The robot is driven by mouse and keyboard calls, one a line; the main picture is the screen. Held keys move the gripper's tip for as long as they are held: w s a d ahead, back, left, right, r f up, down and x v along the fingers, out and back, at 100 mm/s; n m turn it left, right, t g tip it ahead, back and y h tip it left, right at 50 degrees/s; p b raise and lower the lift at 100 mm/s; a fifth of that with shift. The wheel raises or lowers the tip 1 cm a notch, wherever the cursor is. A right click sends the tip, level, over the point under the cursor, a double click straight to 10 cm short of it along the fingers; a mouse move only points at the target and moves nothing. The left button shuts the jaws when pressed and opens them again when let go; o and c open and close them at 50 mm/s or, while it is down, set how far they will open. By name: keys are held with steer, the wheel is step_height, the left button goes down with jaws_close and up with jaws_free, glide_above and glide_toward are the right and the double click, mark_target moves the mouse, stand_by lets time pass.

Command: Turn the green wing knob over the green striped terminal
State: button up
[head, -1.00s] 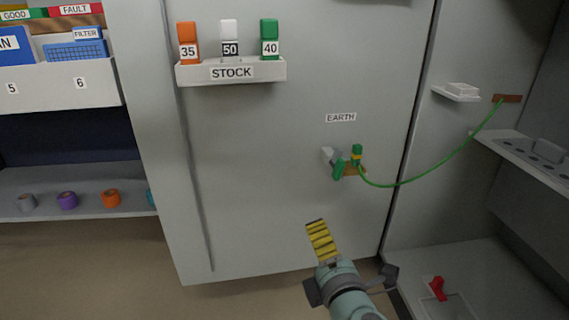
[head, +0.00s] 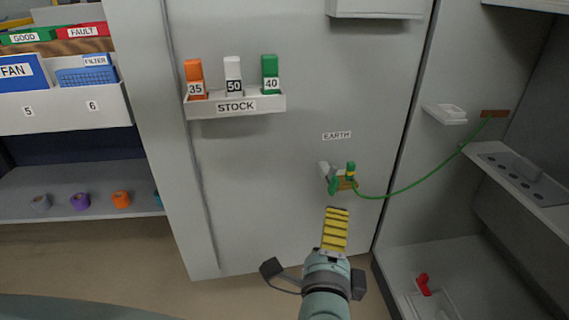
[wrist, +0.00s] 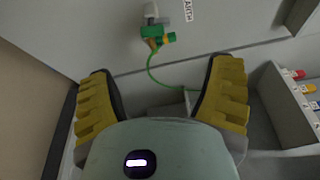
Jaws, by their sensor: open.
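The green wing knob (head: 333,185) sits on the grey door below the EARTH label (head: 337,135). Beside it is the green terminal (head: 350,170) with a yellow stripe, on a small brown base, with a green cable (head: 405,189) running from it to the right. In the wrist view the green knob (wrist: 153,32) shows beyond and between the fingers, at the top. My gripper (head: 336,212) is below the knob in the head view, apart from it. In the wrist view its yellow ribbed fingers (wrist: 164,85) are spread wide with nothing between them.
A STOCK tray (head: 200,108) with orange, white and green blocks is on the door at upper left. A small white ledge (head: 445,114) and a grey shelf (head: 545,196) are at right. A red piece (head: 423,284) lies low at right. The door around the knob is clear.

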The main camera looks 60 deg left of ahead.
mark_target(334, 189)
steer(key=shift+m+h, duration=0.4)
steer(key=shift+m, duration=0.2)
steer(key=x, duration=1.4)
steer(key=shift+w+a+f, duration=0.1)
steer(key=shift+w+f, duration=0.25)
steer(key=shift+f, duration=0.05)
steer(key=shift+w+a+f, duration=0.1)
steer(key=shift+w+a, duration=0.2)
steer(key=shift+w, duration=0.1)
steer(key=shift+c, duration=0.4)
steer(key=c, duration=1.1)
